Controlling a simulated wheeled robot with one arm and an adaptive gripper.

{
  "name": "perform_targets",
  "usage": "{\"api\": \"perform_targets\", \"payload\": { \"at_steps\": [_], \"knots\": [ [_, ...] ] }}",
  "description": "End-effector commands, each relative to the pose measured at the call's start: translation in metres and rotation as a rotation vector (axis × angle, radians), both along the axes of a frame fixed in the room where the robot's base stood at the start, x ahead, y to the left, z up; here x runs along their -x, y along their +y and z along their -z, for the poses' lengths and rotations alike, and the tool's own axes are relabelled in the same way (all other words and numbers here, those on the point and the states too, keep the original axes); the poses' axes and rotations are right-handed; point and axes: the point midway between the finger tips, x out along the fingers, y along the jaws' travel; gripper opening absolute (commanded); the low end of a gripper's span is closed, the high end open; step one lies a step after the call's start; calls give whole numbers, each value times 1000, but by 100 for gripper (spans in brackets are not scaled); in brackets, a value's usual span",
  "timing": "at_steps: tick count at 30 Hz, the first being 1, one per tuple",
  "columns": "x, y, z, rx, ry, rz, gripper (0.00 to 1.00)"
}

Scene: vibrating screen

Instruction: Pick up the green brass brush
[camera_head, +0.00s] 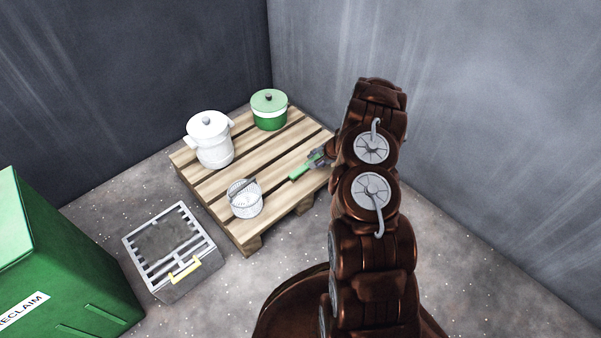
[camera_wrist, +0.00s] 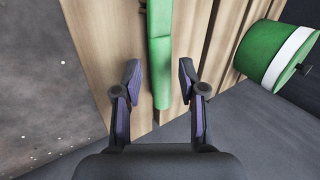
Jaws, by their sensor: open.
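The green brass brush (camera_head: 301,172) lies on the wooden pallet (camera_head: 200,180), near its right edge in the head view. In the wrist view its green handle (camera_wrist: 160,60) runs from the top edge down between my fingers; its other end is out of that view. My gripper (camera_head: 318,157) is over the brush in the head view, partly hidden by my arm. In the wrist view my gripper (camera_wrist: 158,80) is open, with one finger on each side of the handle and gaps showing. I cannot tell the height between fingers and handle.
A green pot with a white band (camera_head: 269,122) and a white lidded pot (camera_head: 214,152) stand at the pallet's back. A white perforated basket (camera_head: 246,205) stands nearer the front. A grated box with a yellow handle (camera_head: 172,285) and a green RECLAIM bin (camera_head: 70,270) are left. Grey walls rise behind.

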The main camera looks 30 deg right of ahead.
Motion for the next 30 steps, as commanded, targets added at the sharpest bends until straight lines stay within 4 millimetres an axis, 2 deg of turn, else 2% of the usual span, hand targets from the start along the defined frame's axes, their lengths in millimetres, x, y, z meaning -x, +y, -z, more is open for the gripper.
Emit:
{"api": "perform_targets", "payload": {
  "at_steps": [1,10,21,23,30],
  "knots": [
    [-2,0,8,0,2,-1,41],
    [-19,2,31,0,0,0,41],
    [-23,4,35,-1,-1,-1,41],
    [-23,4,35,-1,-1,-1,37],
    [-23,4,35,-2,0,-1,12]
  ]
}}
